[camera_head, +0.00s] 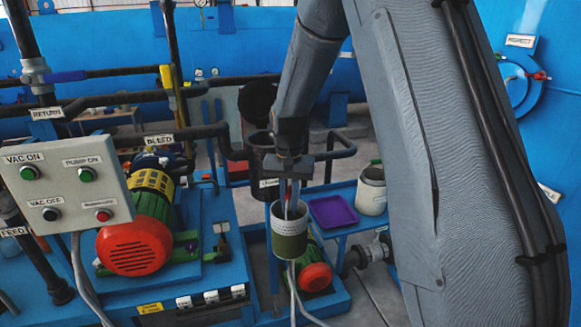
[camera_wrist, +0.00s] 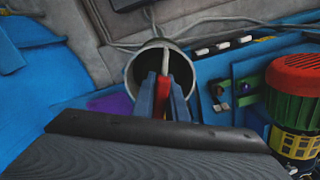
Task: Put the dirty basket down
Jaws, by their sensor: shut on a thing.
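The basket (camera_head: 289,240) is a small open-topped cylinder, olive green below with a pale band near its rim. It hangs roughly upright below my gripper (camera_head: 291,194), in the lower middle of the head view. In the wrist view, I look into the open basket (camera_wrist: 187,66), and a pale upright bar stands in its mouth. My gripper (camera_wrist: 163,88) is shut on the basket, with a red part between its blue-grey fingers. The fingers hide the exact grip point and part of the inside.
A blue stand carries a purple tray (camera_head: 333,211) and a whitish container (camera_head: 372,193) to the right of the basket. A dark labelled container (camera_head: 267,183) is behind my gripper. A red-and-green motor (camera_head: 138,240) and a control box (camera_head: 66,185) stand left. Pipes and cables run nearby.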

